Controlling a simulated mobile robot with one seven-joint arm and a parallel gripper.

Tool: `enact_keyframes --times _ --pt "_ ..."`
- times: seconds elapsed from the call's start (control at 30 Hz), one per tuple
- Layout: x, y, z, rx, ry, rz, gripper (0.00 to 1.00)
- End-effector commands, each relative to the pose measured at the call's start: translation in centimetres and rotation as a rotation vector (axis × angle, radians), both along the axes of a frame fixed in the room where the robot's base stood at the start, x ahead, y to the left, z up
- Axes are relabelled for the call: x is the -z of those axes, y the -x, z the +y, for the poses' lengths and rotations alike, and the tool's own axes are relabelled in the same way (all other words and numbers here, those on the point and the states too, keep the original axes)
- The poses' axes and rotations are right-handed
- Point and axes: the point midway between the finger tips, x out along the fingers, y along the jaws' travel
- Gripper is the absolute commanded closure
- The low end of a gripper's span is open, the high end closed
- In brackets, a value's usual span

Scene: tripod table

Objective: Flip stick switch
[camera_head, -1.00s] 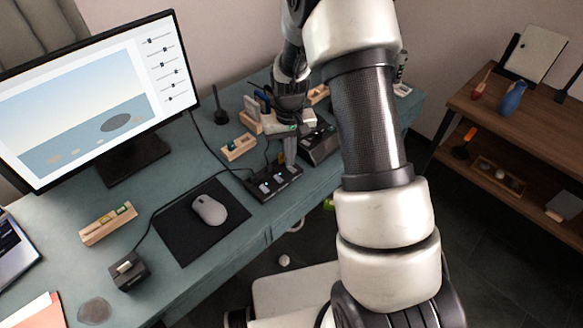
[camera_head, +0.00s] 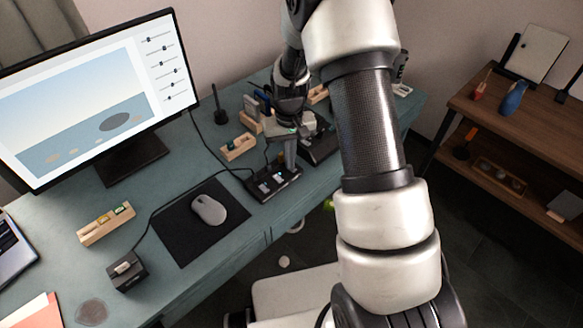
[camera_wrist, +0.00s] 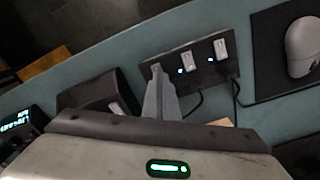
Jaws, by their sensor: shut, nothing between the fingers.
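A dark switch panel (camera_head: 262,190) lies near the front edge of the desk. In the wrist view the panel (camera_wrist: 208,76) carries two white switches, a middle one (camera_wrist: 187,61) and a right one (camera_wrist: 220,48), each with a small blue light beside it. My gripper (camera_head: 289,168) is shut and empty, pointing down at the panel's right end in the head view. In the wrist view my fingertips (camera_wrist: 157,70) are at the panel's left end and hide part of it; whether they touch a switch there cannot be told.
A dark box (camera_wrist: 95,92) stands beside the panel. A mouse (camera_head: 209,209) lies on a black pad (camera_head: 188,242). A monitor (camera_head: 75,100), a wooden holder (camera_head: 238,148) and a small black device (camera_head: 127,270) are on the desk. Cables run from the panel.

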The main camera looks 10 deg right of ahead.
Motion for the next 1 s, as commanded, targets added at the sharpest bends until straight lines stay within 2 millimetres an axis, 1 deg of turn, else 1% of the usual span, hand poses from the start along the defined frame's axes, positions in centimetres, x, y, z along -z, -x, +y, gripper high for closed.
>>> enact_keyframes --times 0.8,0.9,1.0 --pt "-6.3 0.0 0.0 0.000 0.000 0.001 1.00" --pt "-6.9 0.0 0.0 0.000 0.000 0.001 1.00" --pt "-7.0 0.0 0.0 0.000 0.000 0.001 1.00"
